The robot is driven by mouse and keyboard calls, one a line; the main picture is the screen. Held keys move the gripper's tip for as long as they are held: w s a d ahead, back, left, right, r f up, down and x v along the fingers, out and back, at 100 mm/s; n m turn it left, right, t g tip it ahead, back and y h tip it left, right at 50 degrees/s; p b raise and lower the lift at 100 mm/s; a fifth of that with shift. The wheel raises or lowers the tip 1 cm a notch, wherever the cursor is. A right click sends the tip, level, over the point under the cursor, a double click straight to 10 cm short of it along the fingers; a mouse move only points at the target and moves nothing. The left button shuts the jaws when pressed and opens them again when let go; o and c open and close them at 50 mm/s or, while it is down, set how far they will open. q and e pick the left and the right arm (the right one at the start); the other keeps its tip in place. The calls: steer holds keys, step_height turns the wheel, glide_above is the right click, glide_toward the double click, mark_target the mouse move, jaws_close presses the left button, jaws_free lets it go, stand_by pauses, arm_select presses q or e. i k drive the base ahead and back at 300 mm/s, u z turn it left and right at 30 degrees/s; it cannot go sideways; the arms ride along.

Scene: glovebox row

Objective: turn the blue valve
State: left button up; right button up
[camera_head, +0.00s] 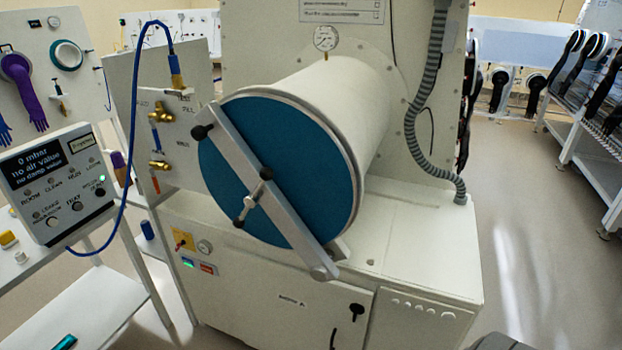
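A small brass valve (160,113) sits on the upright white panel left of the big cylindrical chamber. A blue lever (155,138) hangs straight down below it. A second brass valve (158,165) is lower on the same panel, with an orange-red lever (155,185) pointing down. The labels beside the valves are too small to read fully. Neither of my grippers shows in the head view.
The chamber's round blue door (225,165) has a diagonal grey bar (290,235) across it. A blue hose (125,150) loops from a brass fitting to the control box (58,180), left of the panel. Open floor (530,240) lies at the right.

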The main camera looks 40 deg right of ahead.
mark_target(152, 122)
steer(key=z, duration=0.7)
steer(key=i, duration=0.85)
steer(key=z, duration=0.4)
